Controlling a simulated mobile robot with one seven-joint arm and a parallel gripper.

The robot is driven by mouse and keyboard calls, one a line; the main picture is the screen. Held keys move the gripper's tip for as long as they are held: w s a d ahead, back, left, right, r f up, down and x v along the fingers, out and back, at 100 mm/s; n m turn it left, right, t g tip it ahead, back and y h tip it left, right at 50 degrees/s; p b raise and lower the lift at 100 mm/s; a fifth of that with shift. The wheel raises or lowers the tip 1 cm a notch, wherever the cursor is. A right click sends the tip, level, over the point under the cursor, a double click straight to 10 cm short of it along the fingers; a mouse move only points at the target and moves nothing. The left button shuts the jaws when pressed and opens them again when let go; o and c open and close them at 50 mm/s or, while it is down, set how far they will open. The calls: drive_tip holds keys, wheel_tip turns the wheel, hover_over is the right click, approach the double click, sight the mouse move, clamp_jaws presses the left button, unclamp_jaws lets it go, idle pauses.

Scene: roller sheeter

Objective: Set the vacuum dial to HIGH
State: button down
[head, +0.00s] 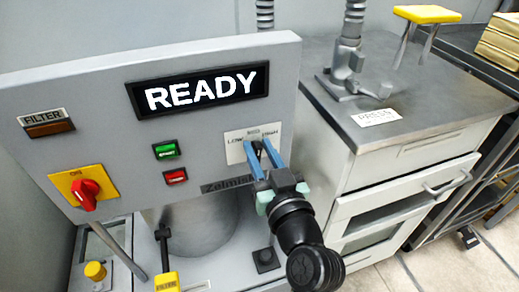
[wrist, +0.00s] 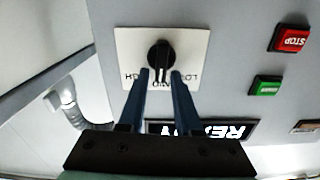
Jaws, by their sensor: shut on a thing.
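The vacuum dial (wrist: 159,54) is a black knob on a white plate (wrist: 197,45) on the grey machine panel. The plate also shows in the head view (head: 234,151), with LOW at left and HIGH at right. The wrist view shows the plate upside down. The dial's bar lies about in line with the fingers, seemingly between the two labels; its exact setting is hard to tell. My gripper (head: 258,144) has its blue fingers on either side of the dial and is shut on it. In the wrist view the fingers (wrist: 160,73) partly cover the labels.
A READY display (head: 200,91) is above. Left of the dial are a green START button (head: 166,150), a red STOP button (head: 175,177) and a red switch (head: 86,193) on a yellow plate. A grey cabinet (head: 380,165) stands at right.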

drive_tip(key=m, duration=0.3)
drive_tip(key=f+m+p, duration=0.1)
drive_tip(key=shift+d+m, duration=0.25)
drive_tip(key=shift+m, duration=0.15)
drive_tip(key=shift+w+d+f+m+p, duration=0.1)
drive_tip(key=shift+m+p, duration=0.15)
drive_tip(key=shift+m, duration=0.55)
drive_tip(key=shift+d+f+m+p, duration=0.1)
drive_tip(key=shift+m+p, duration=0.1)
drive_tip(key=shift+m, duration=0.6)
drive_tip(key=c, duration=0.9)
unclamp_jaws()
drive_tip(key=shift+o, duration=0.2)
drive_tip(key=shift+r, duration=0.2)
drive_tip(key=v, duration=1.3)
drive_tip(key=shift+b, duration=0.45)
drive_tip(key=shift+w, duration=0.1)
